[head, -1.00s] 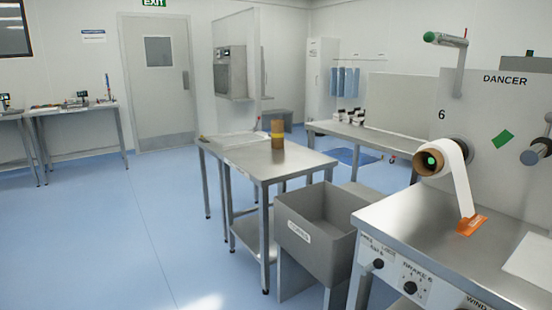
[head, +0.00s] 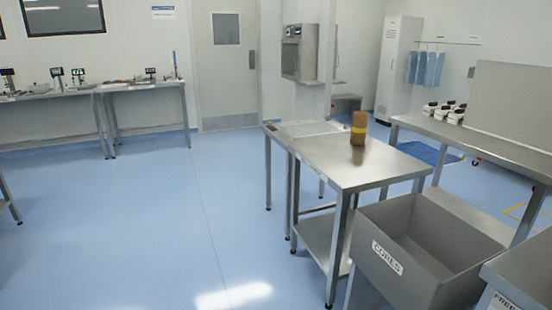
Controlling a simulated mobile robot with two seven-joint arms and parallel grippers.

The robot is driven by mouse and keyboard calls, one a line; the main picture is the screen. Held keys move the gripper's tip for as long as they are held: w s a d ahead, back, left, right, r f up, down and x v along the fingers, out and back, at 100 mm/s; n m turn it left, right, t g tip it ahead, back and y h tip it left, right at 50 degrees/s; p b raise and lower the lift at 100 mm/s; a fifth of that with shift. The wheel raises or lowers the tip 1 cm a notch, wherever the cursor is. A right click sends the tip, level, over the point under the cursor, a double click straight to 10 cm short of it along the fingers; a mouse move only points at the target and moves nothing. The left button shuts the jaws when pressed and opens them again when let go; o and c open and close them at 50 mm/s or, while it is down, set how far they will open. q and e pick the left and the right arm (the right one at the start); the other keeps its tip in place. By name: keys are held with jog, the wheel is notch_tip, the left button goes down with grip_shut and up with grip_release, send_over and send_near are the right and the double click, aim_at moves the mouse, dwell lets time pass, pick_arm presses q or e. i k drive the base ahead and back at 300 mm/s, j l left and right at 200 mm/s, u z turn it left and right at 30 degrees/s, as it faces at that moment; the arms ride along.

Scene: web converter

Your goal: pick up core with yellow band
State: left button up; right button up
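The core with the yellow band (head: 358,129) is a brown cylinder with a yellow ring around its middle. It stands upright on the steel table (head: 365,168), near the table's far edge and right of its centre. Nothing touches it in the head view. Neither of my grippers is in view.
A grey bin labelled CORES (head: 427,246) stands in front of the table on the right; its visible inside looks empty. A longer bench (head: 490,147) with small items is behind it. Open blue floor (head: 150,225) lies to the left.

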aim_at(360, 120)
jog(key=i+u, duration=0.25)
jog(key=i, duration=1.1)
jog(key=i+j+z, duration=0.15)
jog(key=i, duration=0.55)
jog(key=i+j+z, duration=0.15)
jog(key=i, duration=0.55)
